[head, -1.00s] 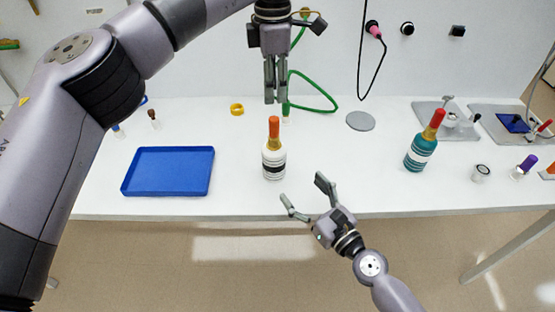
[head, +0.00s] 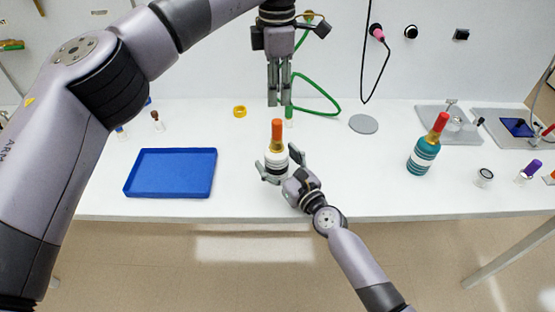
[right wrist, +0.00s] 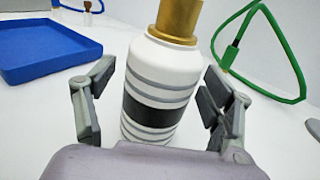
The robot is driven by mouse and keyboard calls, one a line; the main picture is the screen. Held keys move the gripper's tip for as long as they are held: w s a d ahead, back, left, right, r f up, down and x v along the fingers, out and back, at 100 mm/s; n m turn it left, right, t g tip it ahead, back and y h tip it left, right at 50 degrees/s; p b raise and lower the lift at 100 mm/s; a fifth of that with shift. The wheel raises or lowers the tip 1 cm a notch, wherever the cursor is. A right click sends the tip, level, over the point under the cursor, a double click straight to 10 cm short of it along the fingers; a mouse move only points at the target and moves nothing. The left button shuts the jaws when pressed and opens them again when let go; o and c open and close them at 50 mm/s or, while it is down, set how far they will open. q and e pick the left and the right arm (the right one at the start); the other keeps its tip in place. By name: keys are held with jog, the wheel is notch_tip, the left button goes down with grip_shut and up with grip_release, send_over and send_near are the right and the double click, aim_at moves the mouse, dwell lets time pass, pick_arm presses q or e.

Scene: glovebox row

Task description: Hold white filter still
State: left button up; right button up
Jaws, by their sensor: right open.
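The white filter (head: 276,156) stands upright on the white table, with grey stripes, a dark band, a gold neck and an orange top. In the right wrist view its white body (right wrist: 161,82) stands between the two fingers of my right gripper (right wrist: 155,105). My right gripper (head: 279,168) is open around the filter, and a gap shows at the left finger. My left gripper (head: 278,98) hangs above and behind the orange top, pointing down. Its fingers are close together and I see nothing between them.
A blue tray (head: 130,187) lies left of the filter. A teal bottle with a red top (head: 422,158) stands to the right. A green tube (head: 322,97) loops behind, near a grey disc (head: 363,124) and a yellow ring (head: 239,111). The table's front edge is close.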

jog(key=shift+c, duration=0.2)
jog(key=c, duration=1.4)
dwell(0.5)
